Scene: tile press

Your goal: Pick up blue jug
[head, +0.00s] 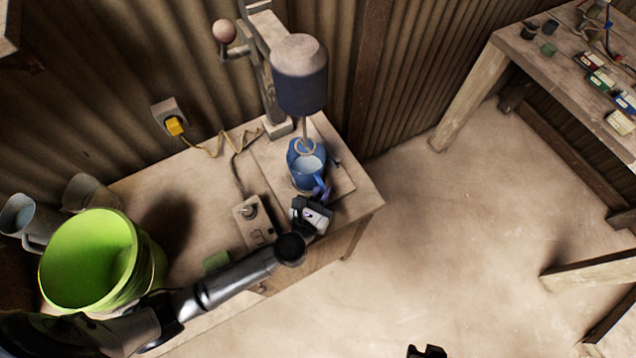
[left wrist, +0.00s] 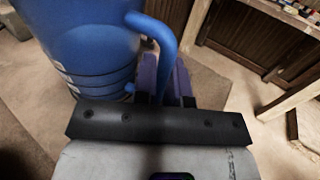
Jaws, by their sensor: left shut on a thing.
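The blue jug (head: 297,181) stands upright on the base of the mixer at the right end of the workbench. Its mouth faces up, under the mixer's whisk. My left gripper (head: 320,194) is at the jug's near right side, shut on the jug's handle. In the left wrist view the blue jug (left wrist: 85,45) fills the upper left, and its handle runs down between the purple fingers of my left gripper (left wrist: 165,82). A dark part at the bottom edge of the head view may be my right gripper; its jaws cannot be made out.
The mixer (head: 300,82) rises behind and over the jug. A switch box (head: 254,222) with a cable sits left of it. A green bucket (head: 95,262) and grey jugs (head: 88,192) stand at the bench's left. Another table (head: 545,65) is at the upper right, with open floor between.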

